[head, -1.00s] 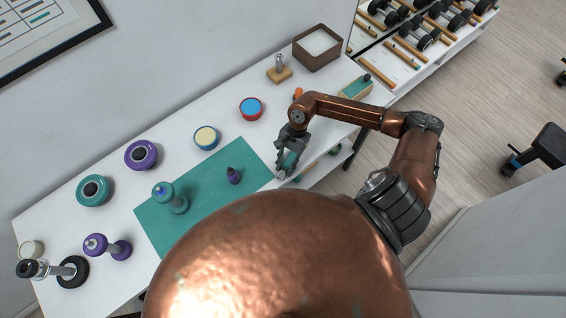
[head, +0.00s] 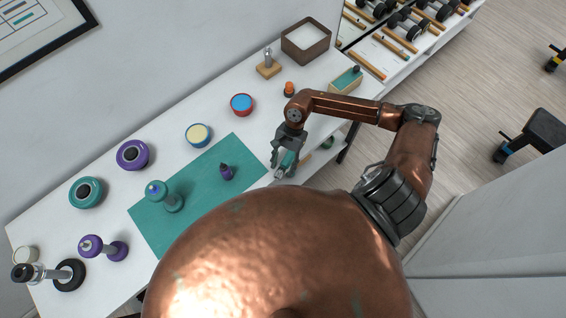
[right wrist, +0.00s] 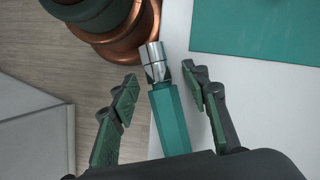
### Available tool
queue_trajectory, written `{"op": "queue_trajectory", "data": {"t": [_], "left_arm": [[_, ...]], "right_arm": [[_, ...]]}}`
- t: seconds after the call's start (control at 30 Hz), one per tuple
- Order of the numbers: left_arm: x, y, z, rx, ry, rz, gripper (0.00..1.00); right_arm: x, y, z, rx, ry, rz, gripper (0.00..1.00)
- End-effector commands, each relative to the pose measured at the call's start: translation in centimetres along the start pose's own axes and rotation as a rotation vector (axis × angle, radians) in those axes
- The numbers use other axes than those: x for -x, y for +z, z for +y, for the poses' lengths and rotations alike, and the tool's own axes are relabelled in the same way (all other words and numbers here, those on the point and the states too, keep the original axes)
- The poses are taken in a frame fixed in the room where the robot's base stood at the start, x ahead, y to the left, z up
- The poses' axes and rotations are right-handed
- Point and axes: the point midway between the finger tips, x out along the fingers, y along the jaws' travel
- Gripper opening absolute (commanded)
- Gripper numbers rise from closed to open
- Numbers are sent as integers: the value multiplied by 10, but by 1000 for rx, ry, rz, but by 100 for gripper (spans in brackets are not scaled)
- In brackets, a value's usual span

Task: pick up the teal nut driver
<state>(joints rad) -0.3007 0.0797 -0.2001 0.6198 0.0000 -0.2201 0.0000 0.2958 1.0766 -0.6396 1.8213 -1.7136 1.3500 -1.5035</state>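The teal nut driver has a teal faceted handle (right wrist: 170,120) and a shiny metal socket end (right wrist: 153,60). In the right wrist view it lies along the white table's edge, between the fingers of my right gripper (right wrist: 162,97). The fingers are open, with a gap on each side of the handle. The lower end of the handle is hidden by the gripper body. In the head view my right gripper (head: 283,160) is at the table's front edge, with the teal nut driver (head: 289,160) partly hidden by its fingers. My left gripper is not in view.
A teal mat (head: 205,178) lies left of the gripper, bearing a small purple-handled item (head: 226,172). An orange item (head: 289,89) and a wooden box with a teal inside (head: 346,81) stand behind the arm. The white table top (head: 240,125) is bare just behind the mat.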

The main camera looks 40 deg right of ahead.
Motion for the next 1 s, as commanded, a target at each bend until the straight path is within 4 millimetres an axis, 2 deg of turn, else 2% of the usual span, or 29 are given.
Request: {"op": "queue_trajectory", "data": {"t": [0.37, 0.47, 0.8, 1.0], "left_arm": [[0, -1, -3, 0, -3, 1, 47], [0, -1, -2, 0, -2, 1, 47], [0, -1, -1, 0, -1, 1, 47], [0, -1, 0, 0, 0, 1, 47]], "right_arm": [[5, -1, 0, 0, 0, 2, 46], [17, -2, 0, 0, 0, 4, 46], [86, -1, 0, 1, -2, 4, 46], [112, 0, 0, 0, -1, 2, 46]]}}
